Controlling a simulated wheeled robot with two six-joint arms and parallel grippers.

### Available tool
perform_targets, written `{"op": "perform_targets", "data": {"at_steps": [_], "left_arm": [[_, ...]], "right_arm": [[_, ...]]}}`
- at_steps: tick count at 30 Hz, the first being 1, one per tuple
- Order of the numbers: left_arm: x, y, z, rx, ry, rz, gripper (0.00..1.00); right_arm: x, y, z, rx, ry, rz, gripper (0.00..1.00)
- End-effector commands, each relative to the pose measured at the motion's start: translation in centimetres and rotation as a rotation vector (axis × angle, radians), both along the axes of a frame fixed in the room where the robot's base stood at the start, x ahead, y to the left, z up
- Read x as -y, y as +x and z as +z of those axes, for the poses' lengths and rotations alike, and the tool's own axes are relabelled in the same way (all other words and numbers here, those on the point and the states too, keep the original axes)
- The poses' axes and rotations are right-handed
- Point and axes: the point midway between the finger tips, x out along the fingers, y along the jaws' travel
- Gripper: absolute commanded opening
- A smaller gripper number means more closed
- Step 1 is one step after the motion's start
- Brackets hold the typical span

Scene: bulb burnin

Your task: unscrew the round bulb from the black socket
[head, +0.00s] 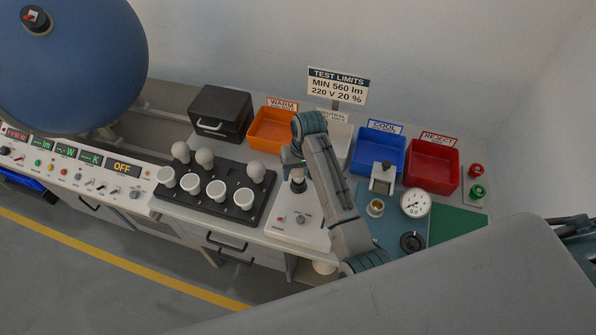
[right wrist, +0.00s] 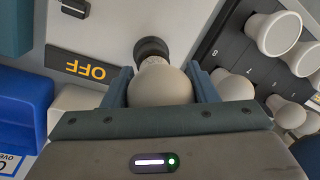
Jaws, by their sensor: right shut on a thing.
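The round bulb (right wrist: 160,88) is a frosted white globe between the two fingers of my right gripper (head: 296,165). In the right wrist view its neck points to the black socket (right wrist: 150,48) on a white panel. The bulb's neck is at the socket mouth; I cannot tell how far it sits in the thread. In the head view the socket (head: 298,186) stands on the white test panel (head: 300,228), below my right gripper, which mostly hides the bulb. My right gripper is shut on the bulb. My left gripper is not in view.
A black rack (head: 215,207) with several white bulbs stands left of the panel. Behind are a black box (head: 222,112) and orange (head: 272,130), blue (head: 378,150) and red (head: 432,166) bins. A gauge (head: 415,203) and small fixtures stand right. A large blue sphere (head: 70,60) is far left.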

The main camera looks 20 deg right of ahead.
Motion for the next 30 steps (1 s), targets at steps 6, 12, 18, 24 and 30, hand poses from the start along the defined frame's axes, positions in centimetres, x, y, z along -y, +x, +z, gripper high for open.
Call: {"op": "perform_targets", "data": {"at_steps": [6,12,18,24,30], "left_arm": [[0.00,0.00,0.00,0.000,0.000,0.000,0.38],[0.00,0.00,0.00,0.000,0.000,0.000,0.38],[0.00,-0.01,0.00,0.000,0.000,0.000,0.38],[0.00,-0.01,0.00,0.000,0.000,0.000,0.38],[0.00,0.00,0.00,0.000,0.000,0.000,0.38]], "right_arm": [[0.11,0.16,0.10,0.001,0.000,0.297,0.30],[0.20,0.21,0.10,0.002,0.000,0.565,0.30],[0.29,0.29,0.18,0.002,-0.001,0.832,0.30],[0.39,0.34,0.20,0.004,-0.003,1.095,0.30],[0.46,0.38,0.23,0.004,-0.002,1.358,0.30]]}}
